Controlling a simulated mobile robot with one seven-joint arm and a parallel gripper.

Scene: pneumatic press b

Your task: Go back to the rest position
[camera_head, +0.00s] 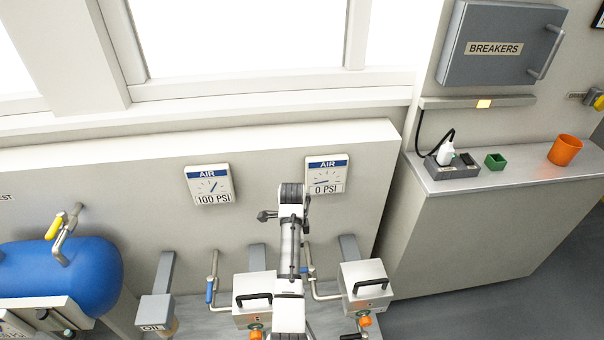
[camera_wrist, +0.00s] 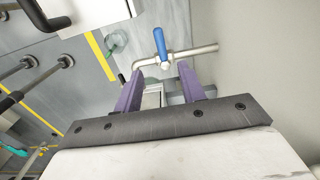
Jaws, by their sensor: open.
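My gripper (camera_wrist: 160,70) shows in the wrist view as two purple fingers, spread apart with nothing held between them. A pipe valve with a blue handle (camera_wrist: 159,43) lies just beyond the fingertips; I cannot tell how far off it is. In the head view my white and black arm reaches up the middle of the picture in front of the wall panel. Its fingers cannot be made out there.
Gauges read 100 PSI (camera_head: 209,185) and 0 PSI (camera_head: 326,175). Two grey boxes with black handles (camera_head: 254,297) (camera_head: 366,285) flank my arm. A blue tank (camera_head: 65,272) stands left. The counter (camera_head: 510,172) at right holds an orange cup (camera_head: 565,150). Floor (camera_head: 480,310) there is clear.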

